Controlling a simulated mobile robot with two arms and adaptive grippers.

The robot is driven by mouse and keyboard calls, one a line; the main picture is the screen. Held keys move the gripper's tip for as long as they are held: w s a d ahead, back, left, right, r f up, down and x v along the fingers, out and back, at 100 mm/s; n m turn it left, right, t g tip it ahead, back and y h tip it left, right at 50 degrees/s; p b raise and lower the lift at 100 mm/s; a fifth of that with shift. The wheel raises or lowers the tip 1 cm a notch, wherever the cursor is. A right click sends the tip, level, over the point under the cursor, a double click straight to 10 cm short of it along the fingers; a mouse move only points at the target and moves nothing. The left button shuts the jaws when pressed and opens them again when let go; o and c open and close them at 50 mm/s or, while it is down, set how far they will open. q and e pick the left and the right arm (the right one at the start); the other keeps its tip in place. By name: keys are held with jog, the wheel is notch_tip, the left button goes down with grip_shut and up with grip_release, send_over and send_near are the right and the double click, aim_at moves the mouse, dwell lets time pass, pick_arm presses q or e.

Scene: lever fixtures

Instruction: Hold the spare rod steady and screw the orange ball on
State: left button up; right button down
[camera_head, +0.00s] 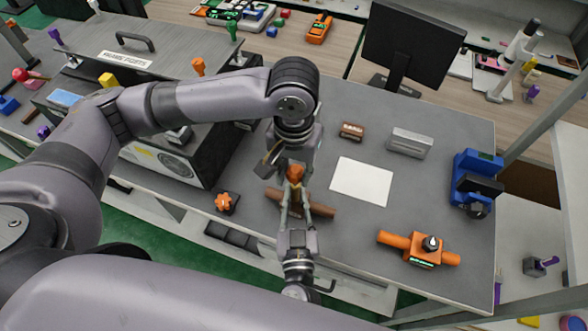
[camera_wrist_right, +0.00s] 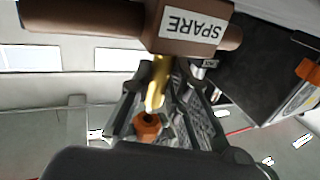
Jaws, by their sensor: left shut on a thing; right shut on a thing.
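The spare rod, a brown bar with a block labelled SPARE and a brass stud, shows in the head view (camera_head: 322,210) and at the top of the right wrist view (camera_wrist_right: 185,25). My right gripper (camera_head: 295,200) reaches up from below and is shut on the spare rod; its exact contact is partly hidden. The orange ball (camera_head: 295,173) is in my left gripper (camera_head: 290,168), shut on it. In the right wrist view the orange ball (camera_wrist_right: 146,127) turns a dark hole toward the stud tip. They are very close; I cannot tell whether they touch.
An orange star knob on a dark base (camera_head: 225,202) lies left of the grippers. A white sheet (camera_head: 361,181), a small brown block (camera_head: 352,131) and a grey block (camera_head: 410,142) are to the right. An orange fixture (camera_head: 420,248) and a blue fixture (camera_head: 477,178) stand further right.

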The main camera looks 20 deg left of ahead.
aim_at(294, 172)
pick_arm(q)
jog(key=shift+f, duration=1.15)
jog(key=o, duration=1)
jog(key=shift+c, duration=0.2)
jog(key=shift+r, duration=0.1)
notch_tip(294, 172, up, 12)
jog(key=shift+f, duration=0.1)
